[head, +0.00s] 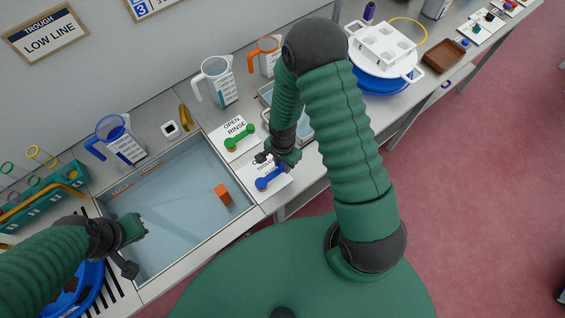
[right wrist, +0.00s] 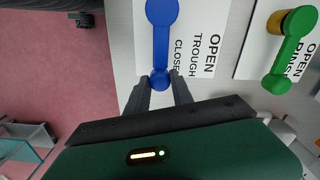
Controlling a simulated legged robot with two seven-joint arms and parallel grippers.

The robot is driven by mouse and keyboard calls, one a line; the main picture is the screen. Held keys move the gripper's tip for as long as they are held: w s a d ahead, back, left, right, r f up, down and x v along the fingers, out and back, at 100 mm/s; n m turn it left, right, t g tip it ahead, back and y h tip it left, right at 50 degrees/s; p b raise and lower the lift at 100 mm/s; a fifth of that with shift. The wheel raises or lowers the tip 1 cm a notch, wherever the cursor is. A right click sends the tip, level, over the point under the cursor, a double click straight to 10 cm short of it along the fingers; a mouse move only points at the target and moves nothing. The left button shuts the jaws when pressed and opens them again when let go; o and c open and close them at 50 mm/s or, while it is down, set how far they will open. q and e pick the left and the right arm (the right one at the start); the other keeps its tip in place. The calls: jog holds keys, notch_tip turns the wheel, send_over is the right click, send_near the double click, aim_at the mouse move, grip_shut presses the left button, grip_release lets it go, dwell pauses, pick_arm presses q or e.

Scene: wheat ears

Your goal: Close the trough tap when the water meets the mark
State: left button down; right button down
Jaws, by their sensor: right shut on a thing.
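The trough (head: 160,235) is a sunken rectangular basin with pale blue water, and an orange block (head: 223,194) is in it. The blue trough tap lever (head: 270,178) lies on a white card (head: 262,187) right of the trough. In the right wrist view the blue lever (right wrist: 160,40) runs up the picture from my right gripper (right wrist: 160,88), whose fingers are shut on its knob end. The card reads OPEN, TROUGH, CLOSE (right wrist: 208,55). My left gripper (head: 133,250) is over the trough's left end; its jaw opening is unclear. Where the water stands against a mark is too small to tell.
A green rinse lever (head: 240,137) sits on its own card beside the trough lever. Jugs (head: 215,82) stand behind, and a blue-rimmed jug (head: 120,140) stands at the trough's back edge. A tube rack (head: 50,190) and blue basin (head: 82,290) are at left.

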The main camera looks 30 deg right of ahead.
jog(key=shift+w+a+r, duration=0.1)
jog(key=shift+a, duration=0.05)
dwell(0.6)
jog(key=w+n, duration=0.1)
jog(key=w+n+b, duration=0.1)
jog(key=w+n, duration=0.1)
jog(key=shift+a+n, duration=0.3)
jog(key=shift+a, duration=0.05)
jog(key=shift+w+a+n, duration=0.3)
jog(key=shift+w+n, duration=0.15)
jog(key=shift+n, duration=0.35)
jog(key=c, duration=1.5)
grip_release()
jog(key=o, duration=0.4)
jog(key=shift+s, duration=0.15)
jog(key=shift+a, duration=0.1)
